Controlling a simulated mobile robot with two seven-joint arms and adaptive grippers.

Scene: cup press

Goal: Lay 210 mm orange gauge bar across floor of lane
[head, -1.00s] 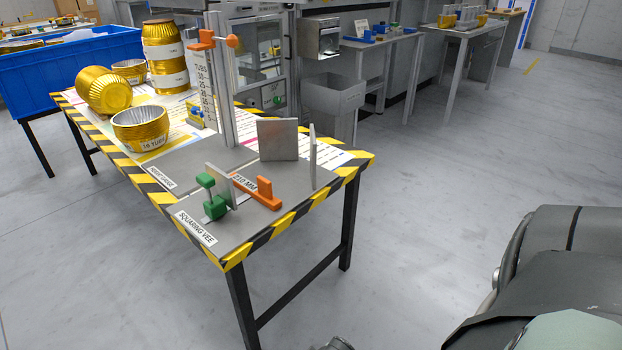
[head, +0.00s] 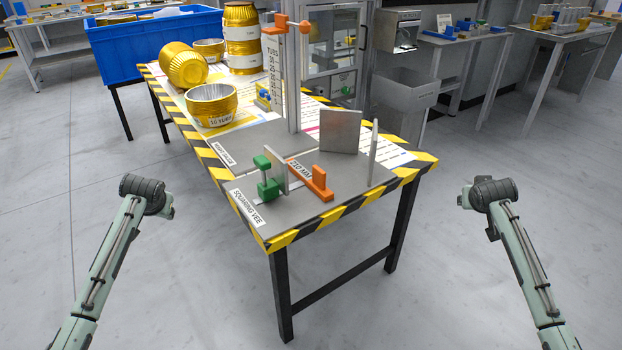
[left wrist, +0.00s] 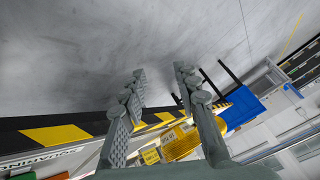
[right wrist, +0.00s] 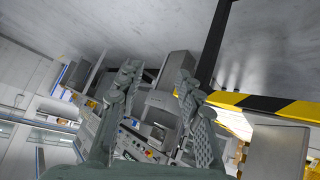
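The orange gauge bar (head: 322,190), marked 210 MM, lies on the grey plate of the table in the head view, with a raised block at its near end. A green clamp (head: 266,182) with an upright metal plate (head: 283,172) stands just left of it. Two more upright plates stand behind it, a broad one (head: 340,131) and a narrow one (head: 373,139) at the right. I cannot tell which gap is the lane. My left gripper (left wrist: 160,72) and right gripper (right wrist: 158,75) are open and empty, away from the bar, either side of the table's near end.
A striped edge (head: 340,213) borders the table. A tall post (head: 293,85) with orange parts rises behind the plates. Gold tubs (head: 212,104) and a gold stack (head: 243,40) stand farther back, near a blue bin (head: 140,45). The floor in front is clear.

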